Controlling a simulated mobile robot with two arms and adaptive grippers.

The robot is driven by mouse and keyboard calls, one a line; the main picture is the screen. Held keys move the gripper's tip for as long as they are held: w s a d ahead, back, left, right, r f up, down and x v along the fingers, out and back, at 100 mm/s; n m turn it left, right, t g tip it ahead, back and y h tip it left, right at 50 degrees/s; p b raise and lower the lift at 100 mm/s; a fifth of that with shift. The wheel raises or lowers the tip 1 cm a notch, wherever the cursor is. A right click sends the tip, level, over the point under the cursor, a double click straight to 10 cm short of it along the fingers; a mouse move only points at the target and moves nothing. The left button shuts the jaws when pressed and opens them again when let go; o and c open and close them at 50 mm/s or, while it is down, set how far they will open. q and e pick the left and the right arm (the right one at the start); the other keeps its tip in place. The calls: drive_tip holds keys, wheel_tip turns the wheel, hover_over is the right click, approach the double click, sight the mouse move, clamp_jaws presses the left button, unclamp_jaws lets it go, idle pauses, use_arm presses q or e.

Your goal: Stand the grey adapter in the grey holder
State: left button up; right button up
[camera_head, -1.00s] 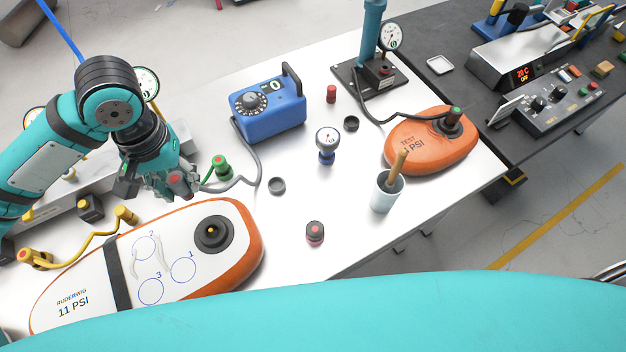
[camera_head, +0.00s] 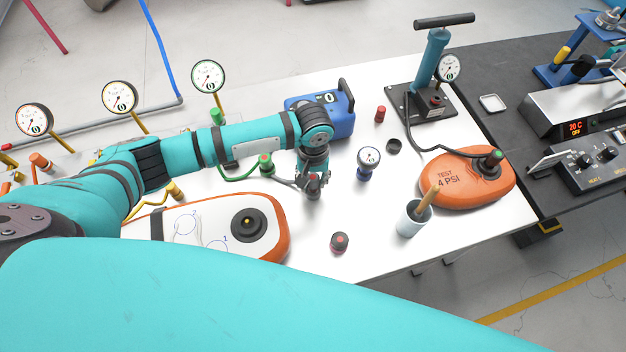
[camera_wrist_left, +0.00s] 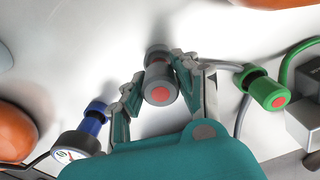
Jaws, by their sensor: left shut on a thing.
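My left gripper (camera_head: 315,180) is shut on the grey adapter (camera_head: 314,192), which has a red end facing up. In the left wrist view the adapter (camera_wrist_left: 160,84) sits between the two fingers of the gripper (camera_wrist_left: 157,76), with its far end pointing down at the table. A grey round part (camera_wrist_left: 158,52) shows at that far end. I cannot tell whether it is the adapter's foot or the grey holder. In the head view the holder is hidden behind the gripper and adapter. My right gripper is out of view.
A green fitting (camera_head: 265,165) with its hose and the blue pump box (camera_head: 330,115) are close by. A blue gauge (camera_head: 368,162), a black ring (camera_head: 393,146), a black-and-red cap (camera_head: 339,242) and a cup (camera_head: 412,220) stand to the right. The white-orange board (camera_head: 278,235) lies in front.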

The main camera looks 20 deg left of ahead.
sight(313, 177)
use_arm(q)
drive_tip(key=shift+f, duration=0.75)
drive_tip(key=shift+f, duration=0.15)
drive_tip(key=o, duration=1.1)
drive_tip(key=shift+c, duration=0.2)
wheel_tip(313, 177, up, 12)
drive_tip(key=shift+r+b, duration=0.2)
drive_tip(key=shift+b, duration=0.4)
